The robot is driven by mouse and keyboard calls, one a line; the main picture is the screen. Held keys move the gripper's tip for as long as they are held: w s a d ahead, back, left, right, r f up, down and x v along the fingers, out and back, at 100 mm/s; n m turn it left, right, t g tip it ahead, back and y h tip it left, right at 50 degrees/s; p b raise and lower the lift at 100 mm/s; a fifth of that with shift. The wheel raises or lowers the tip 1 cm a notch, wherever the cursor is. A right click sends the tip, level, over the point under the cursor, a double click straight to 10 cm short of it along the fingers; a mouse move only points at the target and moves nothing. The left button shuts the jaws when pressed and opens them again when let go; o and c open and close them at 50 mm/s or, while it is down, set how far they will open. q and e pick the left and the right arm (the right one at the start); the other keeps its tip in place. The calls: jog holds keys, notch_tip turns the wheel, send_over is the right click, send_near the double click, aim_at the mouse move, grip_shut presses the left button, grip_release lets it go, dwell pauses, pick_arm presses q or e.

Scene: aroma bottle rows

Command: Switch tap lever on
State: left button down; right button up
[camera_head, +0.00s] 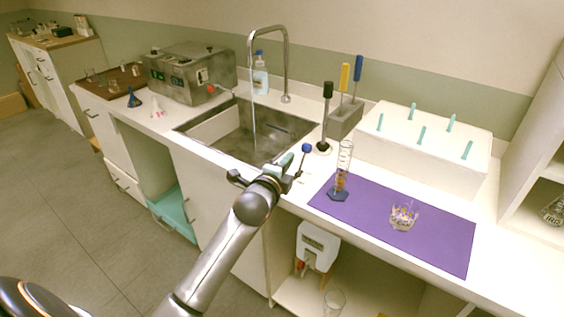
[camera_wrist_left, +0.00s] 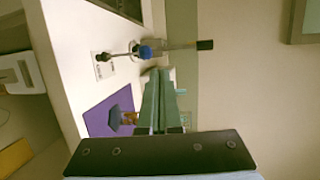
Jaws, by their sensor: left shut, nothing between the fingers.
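The tap lever (camera_head: 306,149) is a thin dark rod with a blue knob, standing at the counter's front edge right of the sink. In the left wrist view its blue knob (camera_wrist_left: 146,52) and rod extend from a small labelled plate (camera_wrist_left: 104,65). The metal tap (camera_head: 287,60) arches over the sink (camera_head: 205,130); a thin pale line hangs below its spout and looks like water. My left gripper (camera_head: 288,162) is shut and empty, just left of the lever. Its teal fingertips (camera_wrist_left: 159,72) show close to the knob; I cannot tell whether they touch.
A black-handled tool (camera_head: 325,115) stands behind the lever. A graduated cylinder (camera_head: 343,165) and a glass bowl (camera_head: 404,216) stand on a purple mat (camera_head: 440,235) to the right. A white pegged box (camera_head: 400,155) and a grey machine (camera_head: 185,75) are farther back.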

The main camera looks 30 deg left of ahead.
pick_arm(q)
jog(key=shift+s+d+r, duration=0.15)
jog(key=shift+s+r, duration=0.25)
jog(key=shift+s, duration=0.3)
jog(key=shift+s+d+r, duration=0.2)
jog(key=shift+s+r, duration=0.25)
jog(key=shift+s, duration=0.3)
jog(key=shift+s+d+r, duration=0.15)
jog(key=shift+s+r, duration=0.25)
jog(key=shift+s, duration=0.3)
jog(key=shift+f, duration=0.1)
jog(key=s+d+f+n+g+h, duration=0.25)
jog(key=s+d+f, duration=0.2)
jog(key=f, duration=0.45)
jog(key=s+d+f+n+g+h, duration=0.1)
jog(key=s+d+f+n, duration=0.3)
jog(key=f, duration=0.5)
jog(key=s+d+f+n+g+h, duration=0.1)
jog(key=s+f+n, duration=0.3)
jog(key=s, duration=0.5)
jog(key=s+d+f+n+g+h, duration=0.1)
jog(key=s+d+f+n, duration=0.3)
jog(key=s+f, duration=0.4)
jog(key=shift+s+d+f+g, duration=0.2)
jog(key=shift+s+f+g, duration=0.05)
jog(key=shift+s+g, duration=0.4)
